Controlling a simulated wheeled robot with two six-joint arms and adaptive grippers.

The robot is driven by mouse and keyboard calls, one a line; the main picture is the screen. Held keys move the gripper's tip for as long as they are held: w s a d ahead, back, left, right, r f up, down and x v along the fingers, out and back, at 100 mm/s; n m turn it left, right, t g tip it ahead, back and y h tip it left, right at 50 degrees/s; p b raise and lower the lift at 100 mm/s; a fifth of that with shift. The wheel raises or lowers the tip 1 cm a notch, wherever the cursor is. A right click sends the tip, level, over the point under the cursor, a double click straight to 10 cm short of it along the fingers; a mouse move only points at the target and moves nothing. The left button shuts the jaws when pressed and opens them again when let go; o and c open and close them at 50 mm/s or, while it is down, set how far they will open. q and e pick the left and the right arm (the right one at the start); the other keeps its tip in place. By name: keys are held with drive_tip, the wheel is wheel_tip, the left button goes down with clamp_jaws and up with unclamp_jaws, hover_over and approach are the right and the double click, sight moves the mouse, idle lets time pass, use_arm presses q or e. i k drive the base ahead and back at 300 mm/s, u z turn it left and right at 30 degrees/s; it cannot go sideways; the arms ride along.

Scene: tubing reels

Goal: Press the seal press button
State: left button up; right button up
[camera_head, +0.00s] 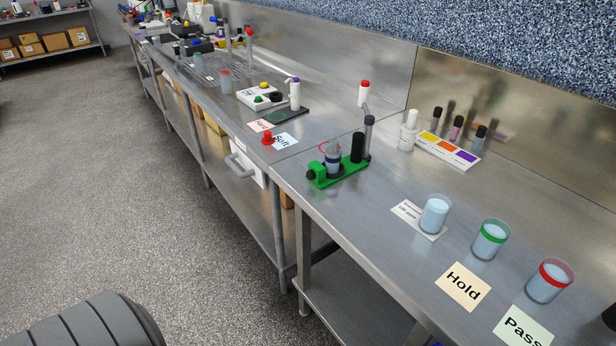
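No part is clearly labelled as the seal press. Further left, a white box (258,97) carries a yellow button (264,86) and a green button (258,99). A red knob-like button (267,138) sits near the front edge beside a white "Soft" card (285,141). I cannot tell which of these is the seal press button. Neither of my grippers shows.
Cups of pale liquid (435,214) stand on the near bench by the "Hold" card (463,286) and "Pass" card (523,328). A white bottle (408,133) and a colour-striped card (448,151) stand near the back wall. Speckled floor (120,190) left of the benches is clear.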

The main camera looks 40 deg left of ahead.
sight(311, 175)
drive_tip(key=u, duration=0.05)
drive_tip(key=k, duration=0.5)
drive_tip(key=u, duration=0.8)
drive_tip(key=i, duration=0.8)
drive_tip(key=z, duration=0.85)
